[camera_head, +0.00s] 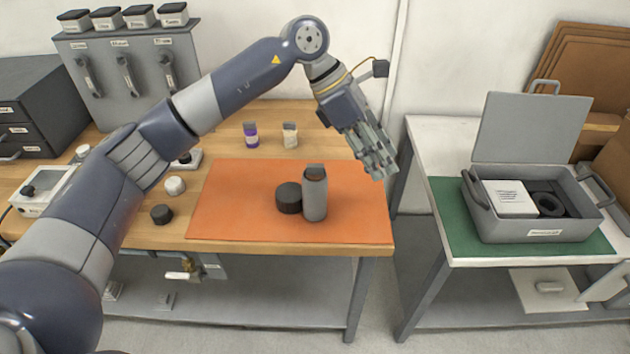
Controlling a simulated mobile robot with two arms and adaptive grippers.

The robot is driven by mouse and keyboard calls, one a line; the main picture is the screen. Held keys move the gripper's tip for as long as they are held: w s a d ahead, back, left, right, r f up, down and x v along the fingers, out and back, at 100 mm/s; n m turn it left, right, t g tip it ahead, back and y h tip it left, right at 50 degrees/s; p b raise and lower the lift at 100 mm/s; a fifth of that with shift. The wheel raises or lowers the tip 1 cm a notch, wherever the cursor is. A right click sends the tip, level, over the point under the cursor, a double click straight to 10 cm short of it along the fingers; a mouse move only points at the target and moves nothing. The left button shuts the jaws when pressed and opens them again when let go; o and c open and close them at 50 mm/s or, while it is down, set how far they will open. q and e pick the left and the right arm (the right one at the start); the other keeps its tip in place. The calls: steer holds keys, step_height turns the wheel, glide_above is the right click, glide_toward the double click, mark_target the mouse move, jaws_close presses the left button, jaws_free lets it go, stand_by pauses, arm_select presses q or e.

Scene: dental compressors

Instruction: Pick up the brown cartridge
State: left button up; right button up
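A grey cylindrical housing (315,201) stands upright on the orange mat (240,220). A brown piece with a dark tab on top (316,174) shows at its open upper end; this looks like the brown cartridge, its lower part hidden inside. A round black cap (289,198) sits just left of the housing. My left gripper (381,168) hangs above the right end of the mat, pointing down, to the right of the housing and apart from it. Nothing clear shows between its fingers, and their opening is hard to judge. My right gripper does not show.
Purple (251,135) and cream (290,135) small containers stand behind the mat. A black knob (161,214) and a white one (175,186) lie left of it. An open grey case (545,229) rests on a green mat on the right table, across a gap.

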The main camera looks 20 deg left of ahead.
arm_select(q)
steer(key=w+a+r+y, duration=0.25)
steer(key=a+y, duration=0.25)
steer(key=a, duration=0.9)
steer(key=p, duration=0.1)
glide_above(315, 166)
steer(key=shift+n, duration=0.4)
steer(key=f, duration=0.4)
steer(key=shift+s+a+f, duration=0.1)
steer(key=shift+s+a, duration=0.05)
steer(key=shift+a, duration=0.2)
step_height(315, 166, down, 5)
steer(key=shift+d+r+p, duration=0.1)
steer(key=shift+p, duration=1.15)
steer(key=shift+f, duration=0.35)
steer(key=shift+d, duration=0.1)
jaws_close()
